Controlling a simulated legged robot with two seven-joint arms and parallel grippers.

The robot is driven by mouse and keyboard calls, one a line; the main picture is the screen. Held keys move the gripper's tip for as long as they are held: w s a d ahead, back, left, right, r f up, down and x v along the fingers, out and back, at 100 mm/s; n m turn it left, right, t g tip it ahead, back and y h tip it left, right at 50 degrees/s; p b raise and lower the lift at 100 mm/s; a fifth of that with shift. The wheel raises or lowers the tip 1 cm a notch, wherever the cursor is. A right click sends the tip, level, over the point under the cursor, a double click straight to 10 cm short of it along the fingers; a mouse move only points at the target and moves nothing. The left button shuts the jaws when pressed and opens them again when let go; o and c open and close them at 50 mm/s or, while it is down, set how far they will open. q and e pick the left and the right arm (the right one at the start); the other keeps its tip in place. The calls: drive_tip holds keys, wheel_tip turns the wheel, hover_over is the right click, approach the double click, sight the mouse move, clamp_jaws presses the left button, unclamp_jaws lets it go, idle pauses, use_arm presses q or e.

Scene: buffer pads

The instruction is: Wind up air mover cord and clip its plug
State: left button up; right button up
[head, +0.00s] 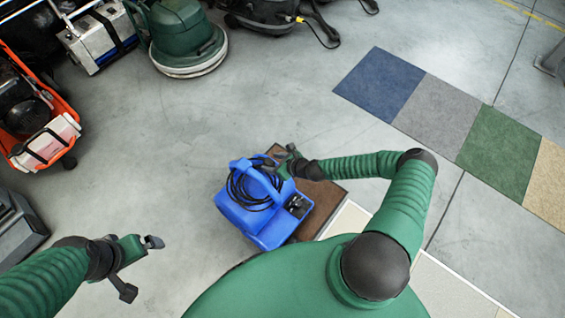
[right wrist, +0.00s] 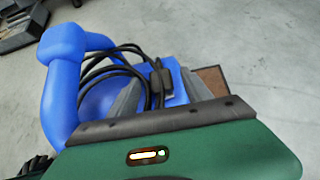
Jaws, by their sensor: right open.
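The blue air mover (head: 268,228) sits on a brown mat in front of me, its blue handle (right wrist: 62,85) standing up at the left of the right wrist view. The black cord (head: 237,190) lies in loose loops around the handle; the loops also show in the right wrist view (right wrist: 97,62). A small black block (right wrist: 160,78), perhaps the plug or its clip, shows near the cord there. My left gripper (head: 138,268) is open and empty, away from the air mover.
The brown mat (head: 322,205) lies beside a pale tile. Blue, grey, green and tan carpet squares (head: 378,84) lie at the right. A green floor machine (head: 185,38) and an orange cart (head: 35,110) stand at the back left. The floor between is clear.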

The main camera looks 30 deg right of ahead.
drive_tip(key=p+v, duration=0.5)
drive_tip(key=v, duration=1)
drive_tip(key=shift+s+d+r, duration=0.15)
drive_tip(key=shift+s+r, duration=0.05)
drive_tip(key=shift+s, duration=0.1)
